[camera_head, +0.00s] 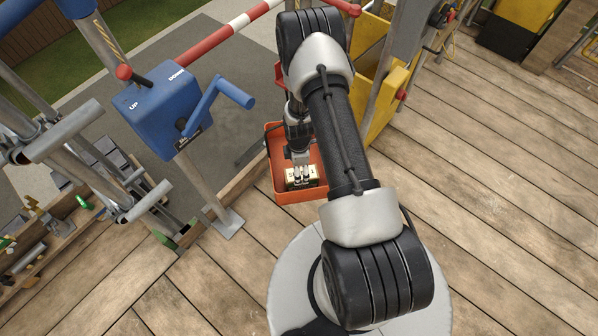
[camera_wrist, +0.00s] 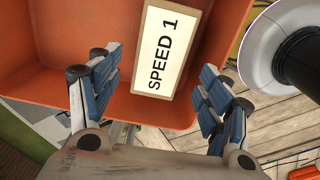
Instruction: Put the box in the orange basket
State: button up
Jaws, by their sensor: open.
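The box (camera_wrist: 166,50) is tan-edged with a white label reading "SPEED 1". It lies inside the orange basket (camera_wrist: 45,75), and it also shows there in the head view (camera_head: 315,182). The basket stands on the wooden deck in the head view (camera_head: 300,197). My gripper (camera_wrist: 158,80) is open, with its blue-padded fingers apart on either side of the box's near end in the wrist view. Gaps show between the fingers and the box. In the head view my gripper (camera_head: 301,171) is low over the basket, and my arm hides part of the basket's right side.
A blue crank housing (camera_head: 170,110) on a post stands left of the basket. A yellow frame (camera_head: 378,100) stands close behind and right of it. A red-and-white rail (camera_head: 240,22) crosses behind. The wooden deck (camera_head: 500,200) at right is clear.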

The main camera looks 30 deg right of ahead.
notch_tip(320, 180, up, 5)
jog(key=shift+p, duration=0.5)
jog(key=shift+s, duration=0.1)
